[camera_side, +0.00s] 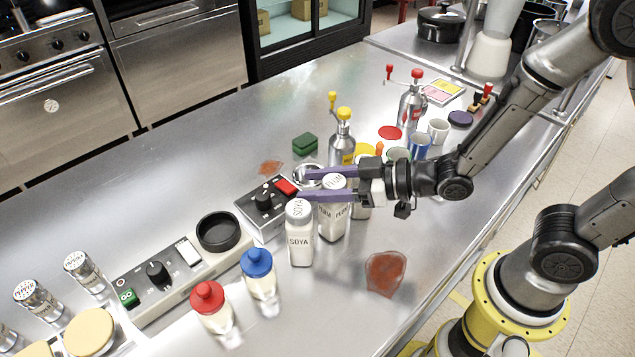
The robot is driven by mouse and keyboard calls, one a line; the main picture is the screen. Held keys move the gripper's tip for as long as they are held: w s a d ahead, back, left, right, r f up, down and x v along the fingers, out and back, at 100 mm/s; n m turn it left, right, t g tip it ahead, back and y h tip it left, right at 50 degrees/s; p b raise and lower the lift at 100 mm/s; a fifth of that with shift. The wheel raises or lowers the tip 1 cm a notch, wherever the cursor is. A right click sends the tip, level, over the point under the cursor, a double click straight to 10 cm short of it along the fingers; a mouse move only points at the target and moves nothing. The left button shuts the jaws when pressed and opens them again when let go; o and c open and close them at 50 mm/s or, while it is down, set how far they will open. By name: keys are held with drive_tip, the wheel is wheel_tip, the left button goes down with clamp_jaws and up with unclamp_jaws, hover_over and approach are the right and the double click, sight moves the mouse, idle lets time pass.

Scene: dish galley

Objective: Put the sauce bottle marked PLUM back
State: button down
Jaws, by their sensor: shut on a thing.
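The sauce bottle marked PLUM (333,222) is a pale bottle with dark lettering on its cap and side. It is upright between the purple fingers of my gripper (306,184), which is shut on it near the top. I cannot tell whether its base touches the counter. The SOYA bottle (300,248) stands close in front and to the left, near the fingertips. Another pale bottle (362,208) stands just to the right of PLUM, partly hidden under the gripper; its label is not readable.
A control box with a red switch (264,206) sits left of the bottles. A round metal dish (308,175) is behind the fingers. A yellow-topped bottle (342,135) and cups (438,131) stand behind. A reddish-brown spill (385,272) lies at front right. Blue-capped (260,275) and red-capped (212,310) bottles stand front left.

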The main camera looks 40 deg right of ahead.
drive_tip(key=shift+f, duration=0.1)
drive_tip(key=c, duration=0.6)
unclamp_jaws()
